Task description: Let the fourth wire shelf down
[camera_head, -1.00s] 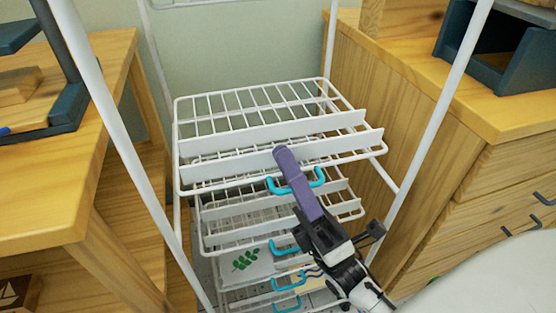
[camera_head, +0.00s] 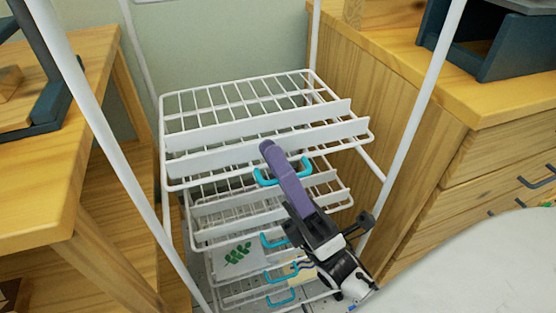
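A white wire rack holds several wire shelves with cyan handles, one above another. The uppermost shelf in view (camera_head: 240,112) lies out across the rack, with broad white bars along its front; I cannot tell whether it is level or slightly tilted. Its cyan handle (camera_head: 262,178) is at the front edge. My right gripper (camera_head: 272,156) reaches up from the lower right, its purple finger crossing over the handle. I cannot tell whether it touches or grips it, as only one finger shows clearly. Lower shelves (camera_head: 225,207) are partly hidden behind the upper shelf and gripper. My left gripper is not in view.
White rack posts (camera_head: 418,100) stand at either side. A wooden table (camera_head: 60,170) is close on the left. A wooden drawer cabinet (camera_head: 440,140) is close on the right. A sheet with a green leaf print (camera_head: 238,254) lies on a lower shelf.

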